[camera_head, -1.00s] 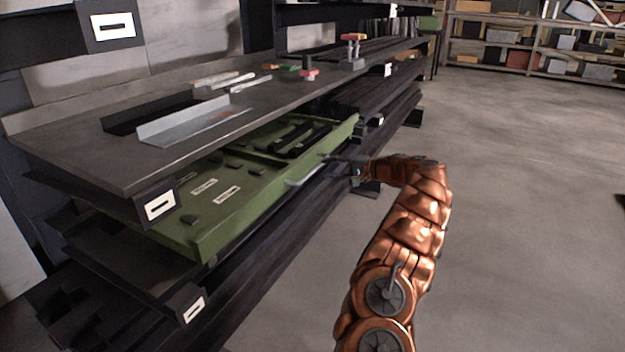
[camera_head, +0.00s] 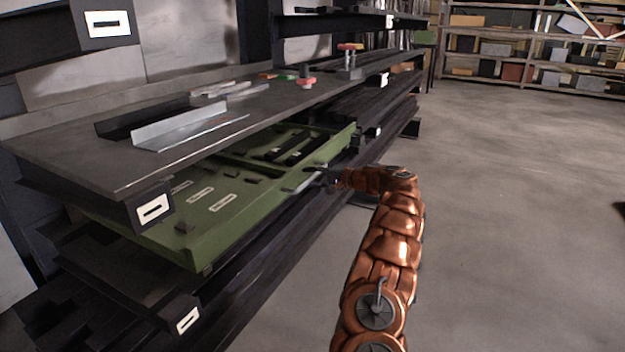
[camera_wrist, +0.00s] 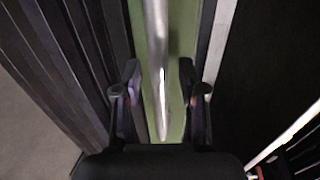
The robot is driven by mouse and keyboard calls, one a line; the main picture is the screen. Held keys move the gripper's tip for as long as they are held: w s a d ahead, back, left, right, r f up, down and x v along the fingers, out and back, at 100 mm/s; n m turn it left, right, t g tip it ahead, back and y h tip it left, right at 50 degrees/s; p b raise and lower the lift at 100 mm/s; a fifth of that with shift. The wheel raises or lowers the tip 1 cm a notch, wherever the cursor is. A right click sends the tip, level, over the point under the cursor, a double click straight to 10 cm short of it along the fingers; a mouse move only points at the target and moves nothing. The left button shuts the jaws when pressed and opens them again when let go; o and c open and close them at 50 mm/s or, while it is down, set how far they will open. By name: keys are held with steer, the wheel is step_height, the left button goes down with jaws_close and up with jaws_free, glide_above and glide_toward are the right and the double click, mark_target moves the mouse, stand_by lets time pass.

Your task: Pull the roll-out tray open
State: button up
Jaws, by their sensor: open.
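The green roll-out tray (camera_head: 218,232) sticks out partway from under the dark worktop, with dark parts and pale labels in it. Its pale bar handle (camera_head: 299,184) is on the front face. My gripper (camera_head: 314,172) is at the handle, at the end of my copper arm. In the wrist view, the metal handle bar (camera_wrist: 157,40) runs lengthwise between the two open fingers (camera_wrist: 160,75), with a gap on both sides. The green tray front (camera_wrist: 178,30) lies behind the bar. In the head view, the fingertips are too small to make out.
The dark worktop (camera_head: 80,160) overhangs the tray and carries an angled metal piece (camera_head: 180,125) and small tools. Dark bars (camera_head: 260,245) lie on the rack below. The concrete floor (camera_head: 500,200) to the right is clear; shelves with boxes stand far behind.

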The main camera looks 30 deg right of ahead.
jaws_close()
stand_by(0.7)
